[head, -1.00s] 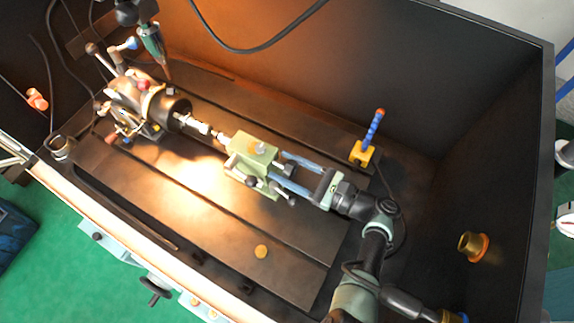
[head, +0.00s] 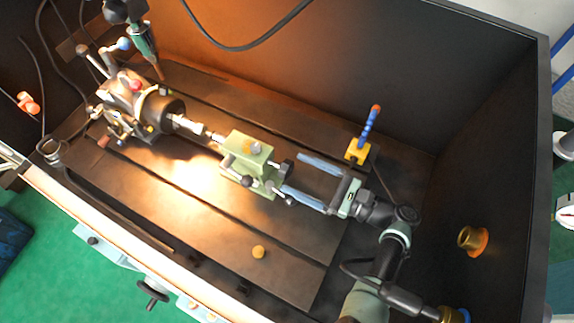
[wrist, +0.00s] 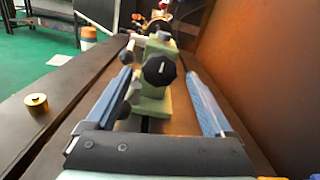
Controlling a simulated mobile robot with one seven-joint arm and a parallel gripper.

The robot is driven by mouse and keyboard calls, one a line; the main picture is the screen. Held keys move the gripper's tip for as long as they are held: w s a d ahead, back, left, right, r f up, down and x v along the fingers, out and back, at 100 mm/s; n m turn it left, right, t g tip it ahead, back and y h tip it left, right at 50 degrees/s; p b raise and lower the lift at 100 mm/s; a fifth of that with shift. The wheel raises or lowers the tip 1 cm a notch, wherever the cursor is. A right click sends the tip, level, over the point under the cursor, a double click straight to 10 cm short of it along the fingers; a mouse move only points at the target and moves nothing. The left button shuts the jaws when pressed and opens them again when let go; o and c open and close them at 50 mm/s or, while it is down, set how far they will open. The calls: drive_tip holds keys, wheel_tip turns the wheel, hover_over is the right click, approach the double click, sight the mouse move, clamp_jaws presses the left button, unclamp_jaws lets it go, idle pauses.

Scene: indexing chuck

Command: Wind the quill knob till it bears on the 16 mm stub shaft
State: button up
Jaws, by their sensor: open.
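The green tailstock (head: 235,166) stands on the slotted bed in the head view. Its black quill knob (wrist: 159,71) faces me in the wrist view, with a pale mark on its face; the knob also shows at the tailstock's right end in the head view (head: 287,167). The bright stub shaft (head: 188,124) sticks out of the dark chuck (head: 165,112) toward the tailstock's point (head: 217,137). I cannot tell whether they touch. My gripper (wrist: 160,74) is open, its blue fingers on either side of the knob and apart from it, with nothing held.
Dark levers with ball ends stick out from the tailstock's near side. A small brass piece (head: 258,252) lies on the front of the bed. Dark enclosure walls rise behind and right.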

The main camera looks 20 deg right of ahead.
drive_tip(key=shift+v, duration=1.5)
